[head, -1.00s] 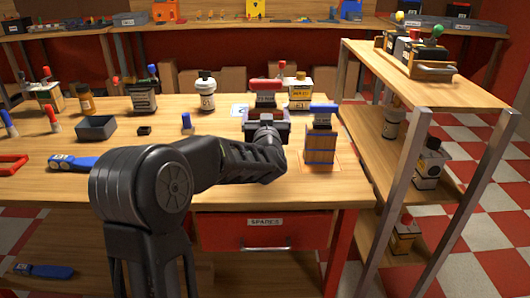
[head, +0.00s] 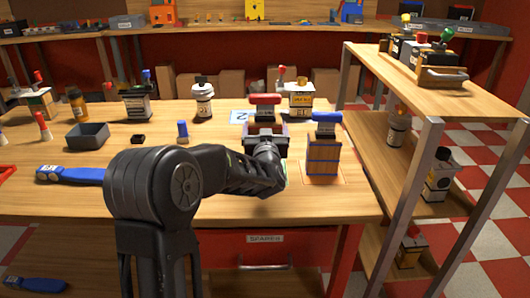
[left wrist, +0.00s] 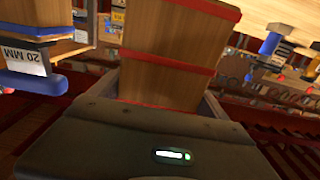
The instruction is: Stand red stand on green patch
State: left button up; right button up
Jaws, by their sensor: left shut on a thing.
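The red stand shows its red top (head: 265,99) in the head view, above my left gripper (head: 265,136). My left gripper is shut on it, and my forearm hides most of its body. In the left wrist view the stand is a wooden block with red bands (left wrist: 165,75) between the jaws. A thin green edge of the green patch (head: 286,172) shows just right of my gripper; the rest is hidden. I cannot tell whether the stand's base touches the table. My right gripper is not in view.
A blue-banded wooden stand (head: 323,158) stands close on the right, on an orange-outlined patch. A blue-edged card (head: 239,117) lies behind left. Bottles, a grey bin (head: 87,136) and a blue tool (head: 70,174) are farther left. A shelf unit (head: 420,92) stands right.

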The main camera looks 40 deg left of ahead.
pick_arm(q)
jog(key=shift+f, duration=0.8)
jog(key=shift+f+b, duration=0.35)
jog(key=shift+f, duration=1.5)
jog(key=shift+f, duration=0.1)
jog(key=shift+f, duration=0.15)
jog(key=o, duration=1.9)
jog(key=shift+r, duration=0.2)
jog(key=v, duration=1.2)
